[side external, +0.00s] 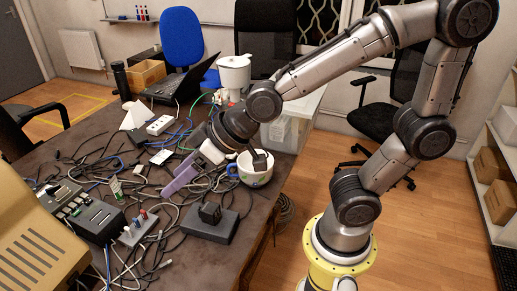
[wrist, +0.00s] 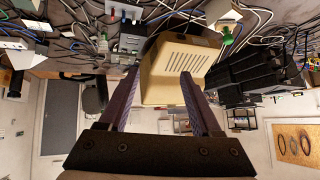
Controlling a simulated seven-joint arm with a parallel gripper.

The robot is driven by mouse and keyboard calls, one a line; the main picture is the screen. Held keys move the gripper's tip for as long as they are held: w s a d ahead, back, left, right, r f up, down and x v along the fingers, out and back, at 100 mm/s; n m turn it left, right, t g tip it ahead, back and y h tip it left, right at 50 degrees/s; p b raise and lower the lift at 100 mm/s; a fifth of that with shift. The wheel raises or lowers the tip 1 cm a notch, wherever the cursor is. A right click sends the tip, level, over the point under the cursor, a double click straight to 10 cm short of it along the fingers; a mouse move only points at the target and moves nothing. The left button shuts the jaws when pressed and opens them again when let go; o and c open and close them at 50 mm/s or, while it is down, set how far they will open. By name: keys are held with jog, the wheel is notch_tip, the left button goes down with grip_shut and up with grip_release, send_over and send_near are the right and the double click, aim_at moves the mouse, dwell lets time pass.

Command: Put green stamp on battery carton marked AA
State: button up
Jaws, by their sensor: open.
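My gripper (side external: 214,178) is open and empty over the near right part of the table, tilted toward the camera. One purple-faced finger is over the cables; the darker one overlaps the white mug. Both fingers show in the wrist view (wrist: 160,78), with nothing between them. A small green-and-white item (side external: 116,189) stands among the cables at left, apart from my gripper; I cannot tell whether it is the green stamp. Green objects also show at the top of the wrist view, one at right (wrist: 227,36) and one at left (wrist: 103,44). No AA marking is readable, so I cannot identify the battery carton.
A white mug (side external: 255,176) with a blue handle stands beside my gripper. A beige monitor (side external: 35,240) fills the left corner. Cables cover the table.

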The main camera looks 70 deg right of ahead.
jog(key=s+d+r+m+g+h, duration=0.1)
jog(key=s+d+m+g+h, duration=0.1)
jog(key=s+d, duration=1.1)
jog(key=shift+s+r+m+g+h, duration=0.25)
jog(key=shift+s+m+g+h, duration=0.2)
jog(key=shift+s+h, duration=0.55)
